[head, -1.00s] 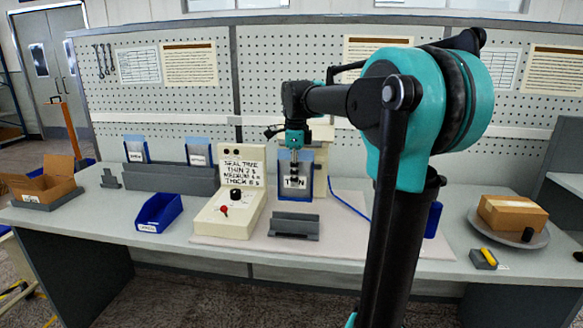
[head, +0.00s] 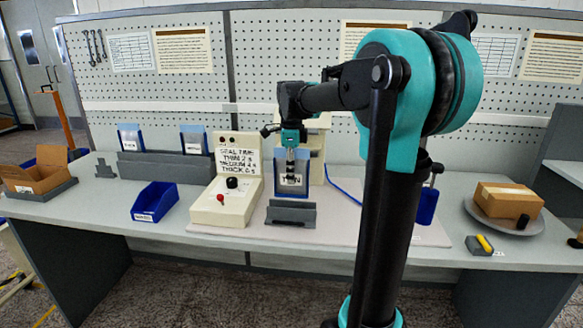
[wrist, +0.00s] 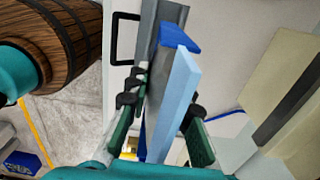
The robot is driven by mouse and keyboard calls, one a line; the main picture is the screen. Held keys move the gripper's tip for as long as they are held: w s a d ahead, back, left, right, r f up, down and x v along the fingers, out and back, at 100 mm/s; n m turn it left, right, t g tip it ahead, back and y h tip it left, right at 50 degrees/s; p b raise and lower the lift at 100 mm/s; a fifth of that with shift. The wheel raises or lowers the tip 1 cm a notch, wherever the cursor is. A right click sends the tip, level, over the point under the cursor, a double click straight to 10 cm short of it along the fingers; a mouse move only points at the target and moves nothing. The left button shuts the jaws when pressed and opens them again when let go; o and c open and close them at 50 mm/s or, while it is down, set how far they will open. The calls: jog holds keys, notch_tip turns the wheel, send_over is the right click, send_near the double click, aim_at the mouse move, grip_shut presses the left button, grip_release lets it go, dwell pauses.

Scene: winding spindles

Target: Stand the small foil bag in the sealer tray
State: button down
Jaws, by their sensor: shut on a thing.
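The foil bag (head: 284,190), grey with blue edges and a partly hidden label, hangs upright in my gripper (head: 291,167). My gripper is shut on its upper part. The grey sealer tray (head: 291,215) lies just below and in front of the bag in the head view. I cannot tell whether the bag's lower edge touches it. In the wrist view the bag (wrist: 172,100) runs between the green fingers of my gripper (wrist: 160,100), seen edge-on. Its blue far end overlaps a long grey piece, probably the tray (wrist: 172,22).
A blue bin (head: 155,203) and a grey rack (head: 165,166) with two bags are farther left. A cardboard box (head: 510,200) sits on a round plate at right. The mat (head: 345,225) right of the tray is clear.

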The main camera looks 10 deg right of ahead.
aim_at(292, 193)
jog(key=shift+f, duration=1)
jog(key=shift+f, duration=2.85)
dwell(0.4)
jog(key=c, duration=1.3)
grip_release()
jog(key=shift+o, duration=0.2)
jog(key=shift+r, duration=0.1)
notch_tip(292, 193, up, 12)
jog(key=shift+f, duration=0.1)
